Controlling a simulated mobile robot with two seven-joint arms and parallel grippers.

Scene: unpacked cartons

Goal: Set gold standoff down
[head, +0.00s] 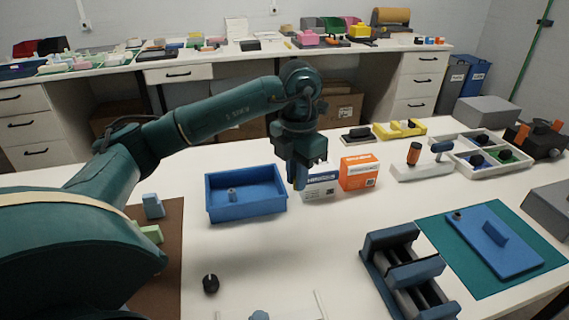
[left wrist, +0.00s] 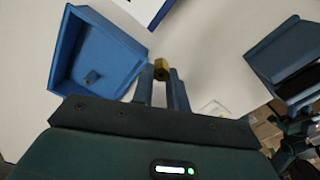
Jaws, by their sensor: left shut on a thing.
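My left gripper (head: 300,184) hangs over the table just right of the blue bin and in front of the small cartons. In the left wrist view, its two blue fingers (left wrist: 162,85) are shut on a small gold standoff (left wrist: 161,65) at their tips. The standoff is not clearly visible in the head view. The open blue bin (head: 246,214) stands on the white table, with one small greyish-brown standoff (head: 232,194) inside. The bin also shows in the left wrist view (left wrist: 66,62), left of the fingers. My right gripper is not in view.
A white-and-blue carton (head: 320,188) and an orange carton (head: 358,172) stand close behind the gripper. A blue fixture with grey bars (head: 390,240) is at front right, near a teal mat (head: 462,270). A black knob (head: 210,284) lies in front. The table's middle is clear.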

